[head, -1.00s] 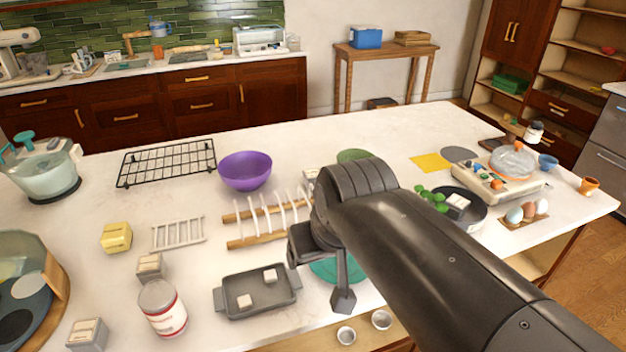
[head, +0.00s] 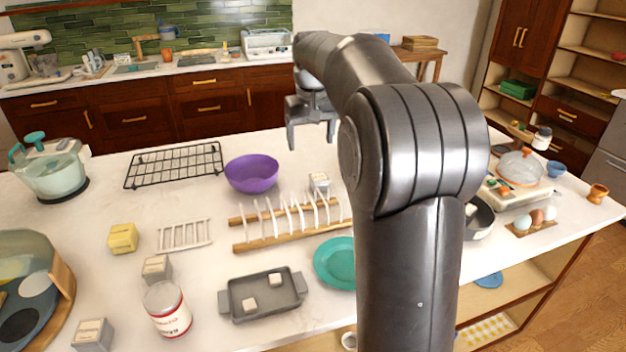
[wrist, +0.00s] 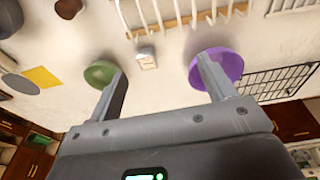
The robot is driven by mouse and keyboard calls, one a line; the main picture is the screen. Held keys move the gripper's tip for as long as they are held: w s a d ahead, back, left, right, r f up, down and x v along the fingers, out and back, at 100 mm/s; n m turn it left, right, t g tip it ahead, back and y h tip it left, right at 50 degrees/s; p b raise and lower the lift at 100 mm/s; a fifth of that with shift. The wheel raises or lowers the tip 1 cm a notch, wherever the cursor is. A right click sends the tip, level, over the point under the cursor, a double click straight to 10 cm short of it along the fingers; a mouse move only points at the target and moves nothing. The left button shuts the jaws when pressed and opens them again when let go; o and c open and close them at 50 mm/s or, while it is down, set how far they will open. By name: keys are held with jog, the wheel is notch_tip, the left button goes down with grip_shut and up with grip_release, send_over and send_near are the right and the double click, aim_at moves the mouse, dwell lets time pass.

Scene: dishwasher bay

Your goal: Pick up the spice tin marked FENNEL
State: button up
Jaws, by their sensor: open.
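Small grey tins with pale tops stand on the white counter. One (head: 319,182) is behind the plate rack, one (head: 156,268) is left of the grey tray, and one (head: 91,334) is at the front left. Their lettering is too small to read, so I cannot tell which is FENNEL. My gripper (head: 311,135) is open and empty, raised above the far part of the counter. In the wrist view my gripper (wrist: 162,70) shows a tin (wrist: 146,58) lying beyond and between its fingertips, apart from them.
A purple bowl (head: 252,173) and a black wire rack (head: 174,166) are left of the gripper. The wooden plate rack (head: 290,232) holds several white uprights. A grey tray (head: 262,308), teal plate (head: 336,262) and red-white can (head: 167,310) are nearer. A green bowl (wrist: 100,73) is close in the wrist view.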

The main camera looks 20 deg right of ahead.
jog(key=w+d+f+g, duration=0.1)
jog(key=w+d+f, duration=0.2)
jog(key=w+f, duration=0.35)
jog(key=g, duration=0.1)
send_over(319, 177)
notch_tip(319, 177, down, 6)
notch_tip(319, 177, down, 11)
jog(key=shift+w+d+r, duration=0.1)
jog(key=shift+r, duration=0.05)
jog(key=shift+c, duration=0.3)
jog(key=c, duration=1)
jog(key=shift+r, duration=0.1)
